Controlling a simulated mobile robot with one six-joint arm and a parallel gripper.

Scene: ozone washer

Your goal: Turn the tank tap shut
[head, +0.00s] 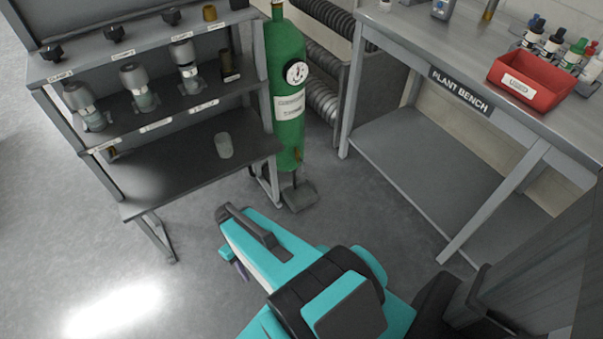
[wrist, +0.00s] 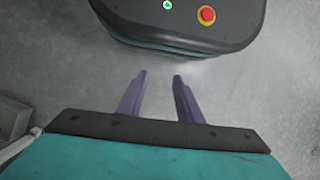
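The green tank (head: 284,130) stands upright in the head view, between the shelf rack and the plant bench. A round white gauge (head: 296,73) sits on its upper front, above a white label. Its top is cut by the picture's upper edge. A small brass-coloured part (head: 298,155) shows low on its right side; I cannot tell whether it is the tap. My gripper (wrist: 159,76) is open and empty in the wrist view, its two purple fingers apart and pointing over bare floor. It is well short of the tank. In the head view my arm hides most of it.
The shelf rack (head: 130,112) on the left holds several grey-capped jars, black knobs and a clear cup (head: 223,145). The plant bench (head: 440,62) on the right carries a red bin (head: 530,82) and bottles. A grey foot piece (head: 299,197) stands before the tank. Floor between is clear.

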